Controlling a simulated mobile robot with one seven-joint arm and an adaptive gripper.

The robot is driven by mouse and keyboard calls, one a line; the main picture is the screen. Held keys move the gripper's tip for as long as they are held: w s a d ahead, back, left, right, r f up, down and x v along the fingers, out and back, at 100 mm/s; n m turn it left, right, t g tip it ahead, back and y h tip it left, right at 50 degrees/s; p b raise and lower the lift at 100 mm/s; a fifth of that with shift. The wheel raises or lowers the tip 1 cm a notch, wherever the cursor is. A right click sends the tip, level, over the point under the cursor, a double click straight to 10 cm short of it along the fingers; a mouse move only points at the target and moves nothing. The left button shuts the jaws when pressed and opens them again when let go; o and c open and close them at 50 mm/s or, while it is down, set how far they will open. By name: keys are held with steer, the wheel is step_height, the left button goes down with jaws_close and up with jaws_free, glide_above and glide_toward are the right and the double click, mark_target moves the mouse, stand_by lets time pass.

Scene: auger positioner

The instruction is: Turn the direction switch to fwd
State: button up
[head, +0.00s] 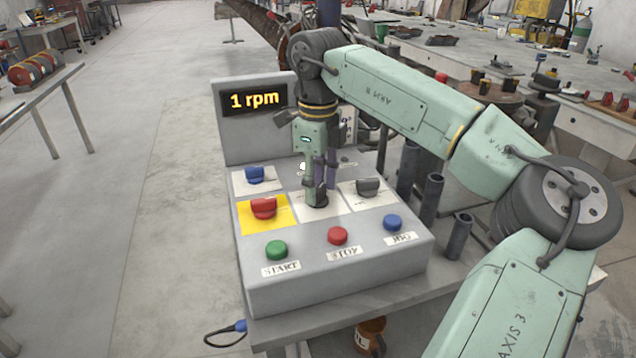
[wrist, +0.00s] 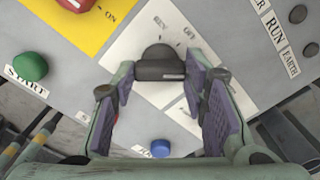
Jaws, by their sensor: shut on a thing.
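My gripper (head: 316,192) reaches down onto the middle switch of the grey control box. In the wrist view my gripper (wrist: 162,80) has its two purple-padded fingers on either side of that switch's dark knob (wrist: 160,64), shut on it. Which mark the knob points to cannot be told.
A red knob (head: 264,208) on a yellow plate is left of my gripper, with a blue knob (head: 255,174) behind it. A grey knob (head: 368,187) is to the right. Green (head: 277,250), red (head: 337,236) and blue (head: 392,222) buttons line the front.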

mark_target(318, 189)
stand_by(0.3)
steer(key=o, duration=1.2)
steer(key=shift+c, duration=0.2)
steer(key=shift+r, duration=0.1)
step_height(318, 189, up, 12)
